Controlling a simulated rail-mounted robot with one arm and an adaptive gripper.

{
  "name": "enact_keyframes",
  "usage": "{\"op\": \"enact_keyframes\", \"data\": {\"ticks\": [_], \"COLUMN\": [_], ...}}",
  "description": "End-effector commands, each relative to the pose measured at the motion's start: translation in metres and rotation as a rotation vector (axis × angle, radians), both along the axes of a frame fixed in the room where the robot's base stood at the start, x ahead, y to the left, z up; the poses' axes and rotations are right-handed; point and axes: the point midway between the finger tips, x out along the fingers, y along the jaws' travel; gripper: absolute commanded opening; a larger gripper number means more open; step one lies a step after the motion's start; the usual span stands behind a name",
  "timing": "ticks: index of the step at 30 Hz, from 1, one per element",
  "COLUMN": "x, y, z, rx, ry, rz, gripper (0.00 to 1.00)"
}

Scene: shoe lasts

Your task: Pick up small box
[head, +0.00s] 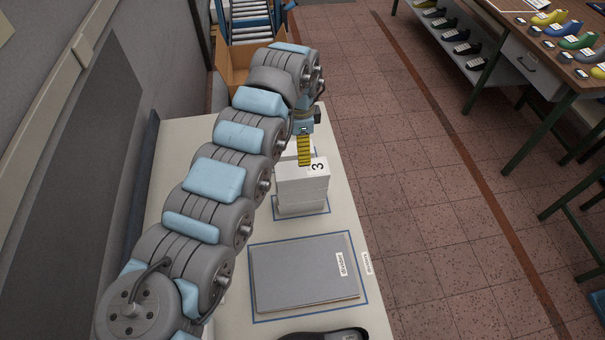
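A small white box (303,185) with a black "3" on its top is on the light table, within a blue outline. Its lower part looks slightly wider, so it may rest on another flat white piece; I cannot tell. My gripper (304,156) has yellow ribbed fingers pointing down at the far side of the box's top. Whether they touch the box is not clear. Only one yellow finger strip shows clearly, so the opening between the fingers is hidden.
A flat grey box (305,275) with a white label lies in a blue outline on the table (375,312). A dark shoe-like object (325,335) is at the near edge. A cardboard box (235,62) stands beyond the table. Colourful shoe lasts (565,42) fill a bench at right; the tiled floor between is clear.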

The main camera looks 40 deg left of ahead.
Motion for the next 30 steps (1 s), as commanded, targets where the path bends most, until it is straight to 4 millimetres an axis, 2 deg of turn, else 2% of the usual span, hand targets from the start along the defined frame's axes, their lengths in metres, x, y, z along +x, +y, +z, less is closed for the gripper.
{"op": "enact_keyframes", "data": {"ticks": [12,22,30], "x": [0.002,0.001,0.003], "y": [-0.001,-0.002,-0.003], "z": [-0.07,-0.093,-0.126], "rx": [0.0,-0.001,0.0], "ry": [-0.003,-0.001,-0.004], "rz": [-0.001,-0.002,-0.001], "gripper": [1.0,1.0,1.0]}}
